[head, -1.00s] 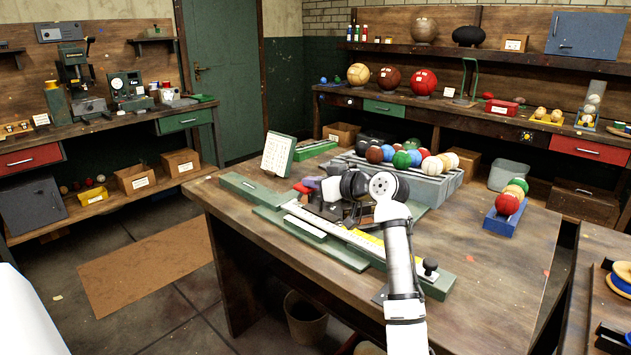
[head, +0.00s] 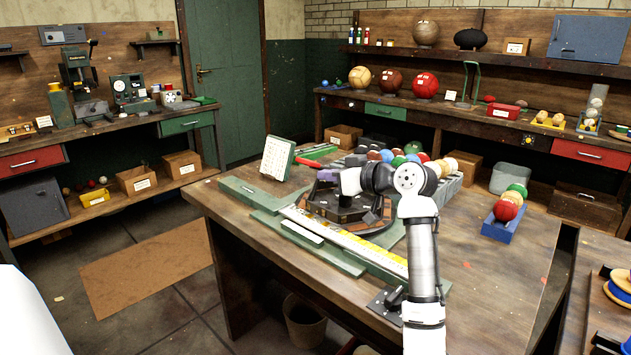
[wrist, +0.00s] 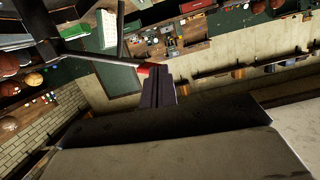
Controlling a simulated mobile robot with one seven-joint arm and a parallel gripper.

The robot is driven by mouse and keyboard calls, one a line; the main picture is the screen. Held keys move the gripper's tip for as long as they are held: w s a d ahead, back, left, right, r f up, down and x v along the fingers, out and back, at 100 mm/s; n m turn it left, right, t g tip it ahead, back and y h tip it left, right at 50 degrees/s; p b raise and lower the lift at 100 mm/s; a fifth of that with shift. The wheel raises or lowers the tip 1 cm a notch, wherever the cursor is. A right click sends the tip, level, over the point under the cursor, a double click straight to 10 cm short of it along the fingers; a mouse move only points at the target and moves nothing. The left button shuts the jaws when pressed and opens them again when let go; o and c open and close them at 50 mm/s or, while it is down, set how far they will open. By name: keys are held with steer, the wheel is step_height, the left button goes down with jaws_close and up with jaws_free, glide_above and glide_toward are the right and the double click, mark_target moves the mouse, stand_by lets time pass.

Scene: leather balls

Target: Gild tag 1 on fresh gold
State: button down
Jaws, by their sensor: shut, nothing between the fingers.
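My gripper (wrist: 158,88) is shut and empty in the wrist view, its dark fingers together. A red-ended rod (wrist: 146,69) shows right by the fingertips; I cannot tell whether they touch. In the head view my arm's joints hide most of the gripper. A red-handled tool (head: 318,152) shows just beyond it, beside the white card stand (head: 276,158). A long yellow and white strip (head: 352,243) lies along the green rails (head: 266,202) on the table. A dark round stand (head: 338,212) with block-like parts sits behind the strip. I cannot pick out tag 1 or which surface is fresh gold.
A grey rack (head: 450,186) of coloured balls stands behind my arm. A blue tray (head: 497,229) with several balls is at the table's right. The table's (head: 490,280) front right is mostly clear. Spools (head: 622,280) stand on another bench at far right.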

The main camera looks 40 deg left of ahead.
steer(key=shift+v, duration=2)
steer(key=shift+r, duration=0.1)
